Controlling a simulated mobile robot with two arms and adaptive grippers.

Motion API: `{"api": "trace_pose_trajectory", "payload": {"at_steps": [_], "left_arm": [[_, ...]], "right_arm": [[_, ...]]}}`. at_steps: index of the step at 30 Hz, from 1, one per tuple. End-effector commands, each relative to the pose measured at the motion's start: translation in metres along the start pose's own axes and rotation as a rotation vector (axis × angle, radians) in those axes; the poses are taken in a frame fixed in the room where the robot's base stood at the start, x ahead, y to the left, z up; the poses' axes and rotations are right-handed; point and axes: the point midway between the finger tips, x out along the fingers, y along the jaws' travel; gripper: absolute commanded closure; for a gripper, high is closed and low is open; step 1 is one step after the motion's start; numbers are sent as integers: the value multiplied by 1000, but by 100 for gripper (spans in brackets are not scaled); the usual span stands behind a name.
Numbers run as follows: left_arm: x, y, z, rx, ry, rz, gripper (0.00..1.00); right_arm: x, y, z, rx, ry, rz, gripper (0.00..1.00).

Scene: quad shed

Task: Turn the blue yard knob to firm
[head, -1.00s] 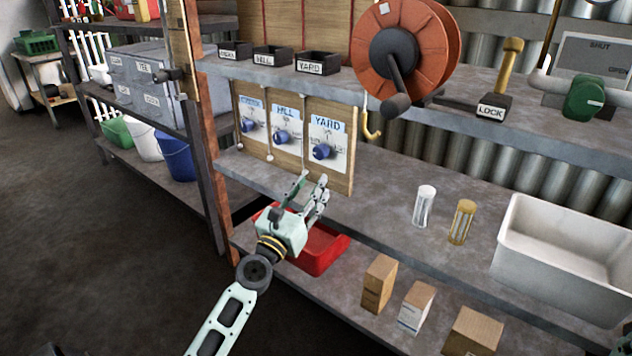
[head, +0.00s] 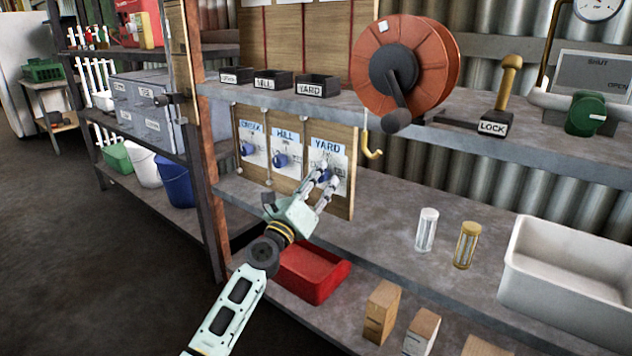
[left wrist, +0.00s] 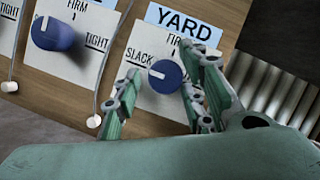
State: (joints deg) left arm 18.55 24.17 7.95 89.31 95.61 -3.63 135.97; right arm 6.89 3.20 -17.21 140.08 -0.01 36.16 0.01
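The blue yard knob (left wrist: 166,76) sits on a white plate under the YARD label, on the right of a wooden board (head: 343,204). Its white pointer mark points left, toward SLACK; the FIRM word above is partly hidden by a finger. My left gripper (head: 326,180) is at the yard plate in the head view. In the left wrist view its fingers stand apart, one on the left and one on the right of the knob. The right finger is very close to the knob; I cannot tell whether it touches. My right gripper is not in view.
The blue hill knob (left wrist: 52,34) is just left of the yard plate, with a hanging cord (left wrist: 116,62) between them. A yellow hook (head: 371,150) hangs right of the board. A red tray (head: 312,282) lies below.

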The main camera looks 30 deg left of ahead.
Motion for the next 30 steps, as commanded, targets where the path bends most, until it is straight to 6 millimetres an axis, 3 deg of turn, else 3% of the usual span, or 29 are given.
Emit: {"api": "trace_pose_trajectory", "payload": {"at_steps": [5,18,28,30], "left_arm": [[0,0,0,0,0,1,62],[-1,2,0,0,0,3,99],[-2,5,-2,38,0,-8,100],[-2,6,-2,64,1,-19,100]], "right_arm": [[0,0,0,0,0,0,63],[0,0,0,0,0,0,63],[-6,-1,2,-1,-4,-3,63],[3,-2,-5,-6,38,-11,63]]}}
